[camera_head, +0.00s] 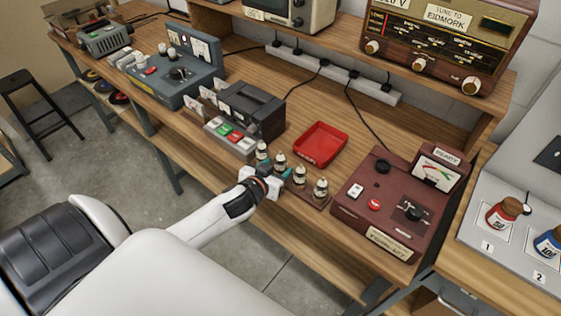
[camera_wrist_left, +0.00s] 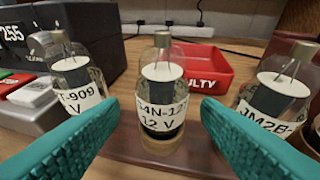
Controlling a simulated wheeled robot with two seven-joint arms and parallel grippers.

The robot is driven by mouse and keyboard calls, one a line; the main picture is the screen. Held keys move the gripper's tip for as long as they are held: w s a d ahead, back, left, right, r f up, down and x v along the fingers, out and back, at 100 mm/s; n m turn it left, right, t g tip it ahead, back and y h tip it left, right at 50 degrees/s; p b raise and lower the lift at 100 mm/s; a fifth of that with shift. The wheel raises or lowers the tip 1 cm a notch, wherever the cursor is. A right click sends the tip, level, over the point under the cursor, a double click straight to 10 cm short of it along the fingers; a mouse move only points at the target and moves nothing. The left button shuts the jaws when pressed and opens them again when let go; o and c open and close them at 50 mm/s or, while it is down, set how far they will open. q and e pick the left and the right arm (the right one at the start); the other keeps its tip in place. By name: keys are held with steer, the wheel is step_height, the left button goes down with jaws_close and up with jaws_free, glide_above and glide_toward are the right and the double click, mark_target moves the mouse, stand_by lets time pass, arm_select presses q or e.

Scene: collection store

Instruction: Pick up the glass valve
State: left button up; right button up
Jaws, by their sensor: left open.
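Several glass valves stand upright in a row on a brown wooden strip (camera_wrist_left: 120,160) at the bench's front edge. In the wrist view the middle valve (camera_wrist_left: 162,92) is clear glass with a dark base and a white label reading "12 V". One valve (camera_wrist_left: 75,80) labelled "T-909" stands left of it; another (camera_wrist_left: 275,88), labelled "JM2B", stands right. In the head view the row includes a near valve (camera_head: 320,188). My left gripper (camera_head: 270,180) is open, its teal fingers either side of the middle valve's line, with no visible grip on it. My right gripper is out of view.
A red tray (camera_head: 321,145) marked "FAULTY" lies behind the valves. A maroon tester (camera_head: 395,205) with a dial stands right; a dark device with coloured buttons (camera_head: 229,133) stands left. A shelf with a radio (camera_head: 450,45) overhangs the back. Cables cross the bench.

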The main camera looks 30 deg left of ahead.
mark_target(283, 162)
arm_select(q)
steer(key=x, duration=0.4)
steer(key=shift+w+r+p, duration=0.15)
steer(key=shift+p, duration=0.15)
steer(key=shift+c, duration=0.6)
steer(key=c, duration=0.9)
steer(key=shift+c, duration=0.2)
steer(key=shift+r, duration=0.1)
